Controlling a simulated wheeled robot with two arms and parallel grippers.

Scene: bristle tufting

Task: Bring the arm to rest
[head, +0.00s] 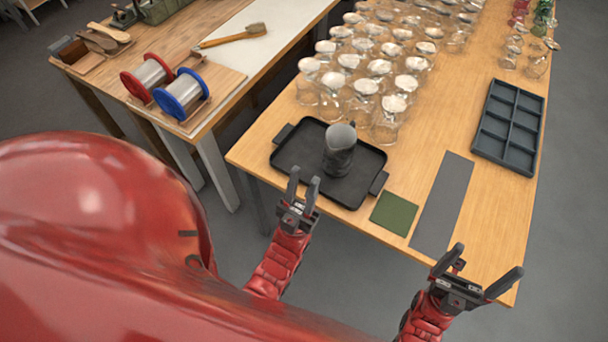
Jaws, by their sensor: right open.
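My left gripper (303,181) is in front of the table's near edge, just short of the black tray. Its fingers point up and away, stand a little apart, and hold nothing that I can see. My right gripper (488,262) is further right, by the table's near right corner. Its fingers are spread wide and nothing is between them. Both forearms are red and come up from the bottom of the view.
A left bench holds red (147,76) and blue (182,94) spools.

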